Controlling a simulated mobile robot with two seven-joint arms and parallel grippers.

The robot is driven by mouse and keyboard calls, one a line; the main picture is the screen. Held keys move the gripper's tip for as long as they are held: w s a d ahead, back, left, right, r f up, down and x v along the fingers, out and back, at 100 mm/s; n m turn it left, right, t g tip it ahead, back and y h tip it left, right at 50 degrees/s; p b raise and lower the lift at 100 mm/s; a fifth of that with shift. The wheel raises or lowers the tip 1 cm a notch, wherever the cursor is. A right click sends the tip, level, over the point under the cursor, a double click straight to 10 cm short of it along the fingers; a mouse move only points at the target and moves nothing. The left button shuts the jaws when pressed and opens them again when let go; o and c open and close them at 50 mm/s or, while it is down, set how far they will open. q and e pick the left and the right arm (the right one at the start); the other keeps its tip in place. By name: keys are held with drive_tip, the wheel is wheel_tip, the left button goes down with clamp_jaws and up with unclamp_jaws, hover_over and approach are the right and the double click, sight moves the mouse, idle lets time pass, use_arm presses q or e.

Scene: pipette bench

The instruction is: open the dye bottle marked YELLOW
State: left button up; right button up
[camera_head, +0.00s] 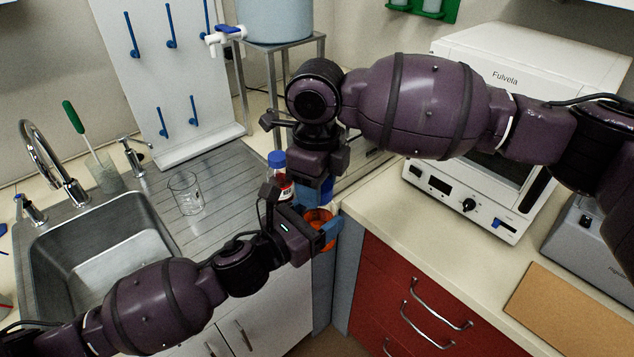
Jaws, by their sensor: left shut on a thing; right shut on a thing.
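An orange-amber bottle (317,216) is held over the front edge of the counter. My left gripper (328,232), with blue fingers, comes in from the left and is shut around its body. My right gripper (322,188) points down from above, directly over the bottle, and is shut at its top. The cap is hidden between the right fingers, and I cannot tell whether it is still seated. No label on the held bottle is readable.
Another bottle with a blue cap (277,159) stands just behind my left gripper. A glass beaker (186,193) stands on the draining board, beside the sink (110,262). A metal stand (272,75) is behind my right gripper. A white oven (470,190) stands at right; the counter before it is clear.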

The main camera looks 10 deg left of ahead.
drive_tip(key=o, duration=0.7)
drive_tip(key=shift+w+r, duration=0.1)
drive_tip(key=shift+w, duration=0.1)
drive_tip(key=o, duration=0.3)
drive_tip(key=shift+s, duration=0.1)
